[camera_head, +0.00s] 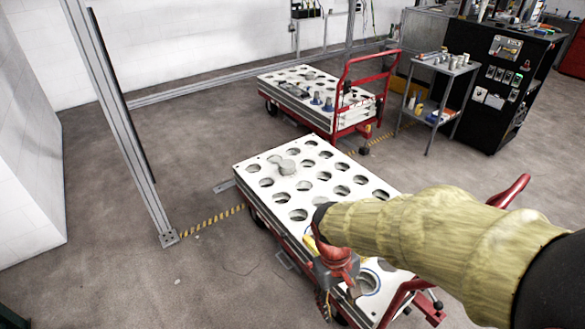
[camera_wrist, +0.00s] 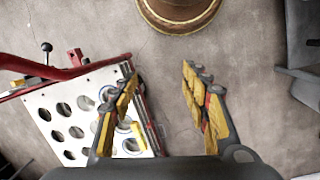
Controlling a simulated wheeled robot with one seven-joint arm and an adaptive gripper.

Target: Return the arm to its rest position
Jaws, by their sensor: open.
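My arm, in a yellow-green sleeve (camera_head: 430,235), reaches from the right edge of the head view over the front end of the near cart. My gripper (camera_wrist: 160,76) shows in the wrist view with its two yellow-padded fingers spread wide and nothing between them. Bare grey floor lies behind the gap. In the head view the gripper hangs below the wrist at the cart's front end, and its fingers are hard to make out there. The near cart's white holed top (camera_head: 240,165) is partly hidden by my arm; it also shows left of the fingers in the wrist view (camera_wrist: 50,103).
A small shelf trolley (camera_head: 440,70) and a black cabinet (camera_head: 500,85) stand at upper right. A metal post (camera_head: 125,130) rises at left. Floor left of the cart is clear.

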